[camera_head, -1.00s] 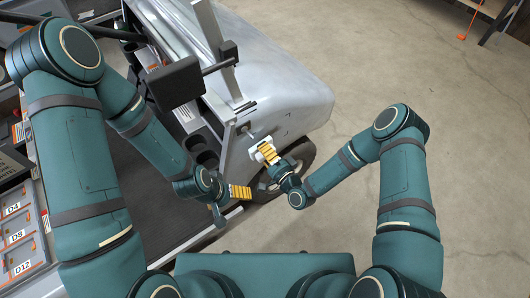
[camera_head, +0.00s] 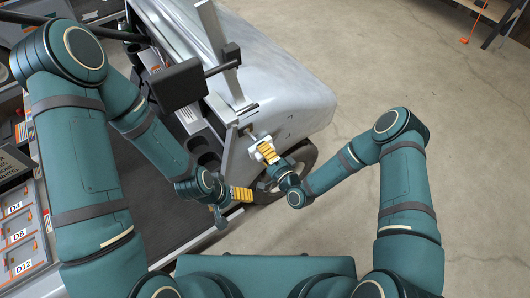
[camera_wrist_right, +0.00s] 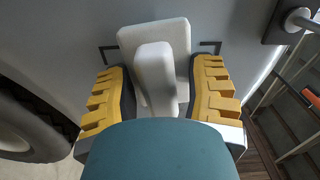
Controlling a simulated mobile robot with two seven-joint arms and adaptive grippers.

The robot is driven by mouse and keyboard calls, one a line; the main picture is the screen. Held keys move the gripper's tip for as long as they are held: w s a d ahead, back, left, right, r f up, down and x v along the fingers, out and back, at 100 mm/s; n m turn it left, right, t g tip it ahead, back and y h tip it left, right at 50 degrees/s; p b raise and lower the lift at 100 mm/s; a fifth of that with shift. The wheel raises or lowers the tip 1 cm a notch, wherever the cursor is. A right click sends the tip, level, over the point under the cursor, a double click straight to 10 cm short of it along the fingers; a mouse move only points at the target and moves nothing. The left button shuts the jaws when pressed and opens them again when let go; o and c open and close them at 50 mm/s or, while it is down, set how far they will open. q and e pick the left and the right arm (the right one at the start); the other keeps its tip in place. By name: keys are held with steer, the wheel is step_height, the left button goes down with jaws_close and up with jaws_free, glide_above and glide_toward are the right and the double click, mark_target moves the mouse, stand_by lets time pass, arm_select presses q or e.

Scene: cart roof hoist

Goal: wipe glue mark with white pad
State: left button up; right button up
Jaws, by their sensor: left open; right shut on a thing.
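My right gripper (camera_head: 267,151) is shut on the white pad (camera_head: 255,143) by its upright handle, near the grey side of the cart (camera_head: 238,150). In the right wrist view the pad (camera_wrist_right: 155,38) lies flat against or very close to the grey panel (camera_wrist_right: 80,30), its handle between the yellow fingers (camera_wrist_right: 155,92). Dark corner marks (camera_wrist_right: 209,46) show on the panel at both sides of the pad. I see no glue mark; the pad may cover it. My left gripper (camera_head: 241,194) is open and empty, lower and to the left of the right one.
A drawer cabinet (camera_head: 20,235) stands at the far left.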

mark_target(278, 133)
steer(key=shift+w+a, duration=0.1)
steer(key=shift+w, duration=0.05)
steer(key=shift+w+d, duration=0.6)
steer(key=shift+d, duration=0.25)
steer(key=shift+w+d, duration=0.6)
steer(key=shift+d, duration=0.25)
steer(key=shift+o, duration=0.2)
steer(key=shift+w+d+r, duration=0.1)
steer(key=shift+w+d, duration=1.3)
steer(key=shift+d, duration=0.25)
steer(key=shift+w+d, duration=0.5)
steer(key=shift+d, duration=0.3)
steer(key=shift+w+d, duration=0.5)
steer(key=shift+d, duration=0.3)
steer(key=shift+s+a, duration=1.2)
steer(key=shift+a, duration=0.45)
steer(key=shift+s+a, duration=1.2)
steer(key=shift+a, duration=0.5)
steer(key=shift+s+a, duration=1.2)
steer(key=shift+a, duration=0.45)
steer(key=shift+c, duration=0.2)
